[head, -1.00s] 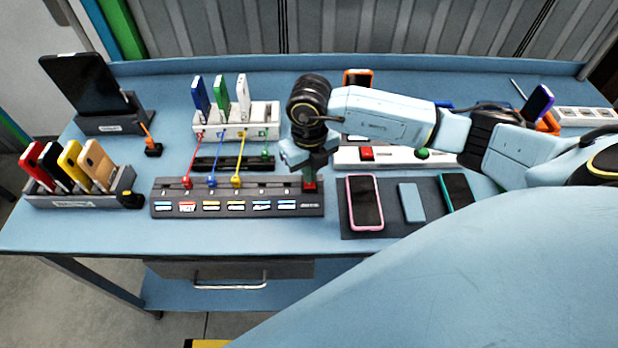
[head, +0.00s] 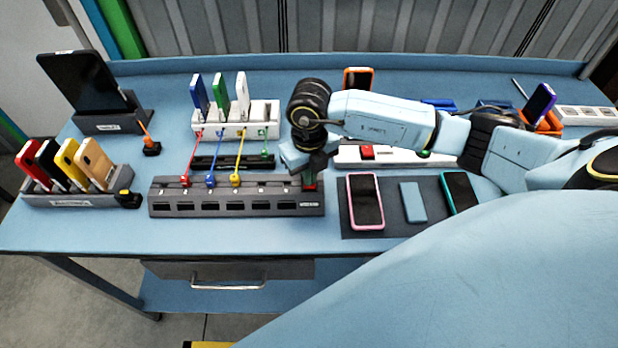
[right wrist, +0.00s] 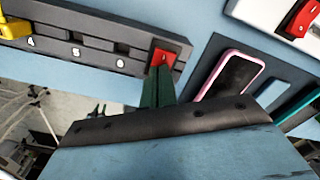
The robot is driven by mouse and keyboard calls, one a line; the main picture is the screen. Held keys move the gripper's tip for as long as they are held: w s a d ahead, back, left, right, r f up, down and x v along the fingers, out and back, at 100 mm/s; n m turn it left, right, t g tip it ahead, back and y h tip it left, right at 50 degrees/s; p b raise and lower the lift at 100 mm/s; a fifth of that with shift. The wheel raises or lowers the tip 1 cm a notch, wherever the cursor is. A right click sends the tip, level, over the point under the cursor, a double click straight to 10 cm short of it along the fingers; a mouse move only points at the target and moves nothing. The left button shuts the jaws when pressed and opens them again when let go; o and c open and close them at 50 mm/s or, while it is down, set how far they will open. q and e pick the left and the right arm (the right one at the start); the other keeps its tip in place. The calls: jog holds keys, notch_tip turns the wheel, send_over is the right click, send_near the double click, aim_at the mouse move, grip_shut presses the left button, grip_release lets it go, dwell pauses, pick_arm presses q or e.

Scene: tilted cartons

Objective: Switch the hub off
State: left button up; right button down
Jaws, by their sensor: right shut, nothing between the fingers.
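The hub (head: 235,209) is a long dark grey bar near the table's front, with a row of dark, unlit display windows. Red, blue and yellow cables are plugged into its left half. Its red rocker switch (head: 310,185) is at the right end; the switch also shows in the right wrist view (right wrist: 168,50). My right gripper (head: 309,178) is shut and empty, pointing down at the switch. In the right wrist view its fingertips (right wrist: 158,72) are at the switch's near edge and seem to touch it. My left gripper is not in view.
A white power strip (head: 395,155) with a red switch lies behind a dark mat (head: 390,222) holding several phones, right of the hub. A white charging dock (head: 240,122) stands behind the hub. A phone rack (head: 75,198) is at left. The table front is clear.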

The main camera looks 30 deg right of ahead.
jog(key=shift+r+p, duration=2.55)
jog(key=shift+r, duration=0.9)
jog(key=shift+f, duration=0.1)
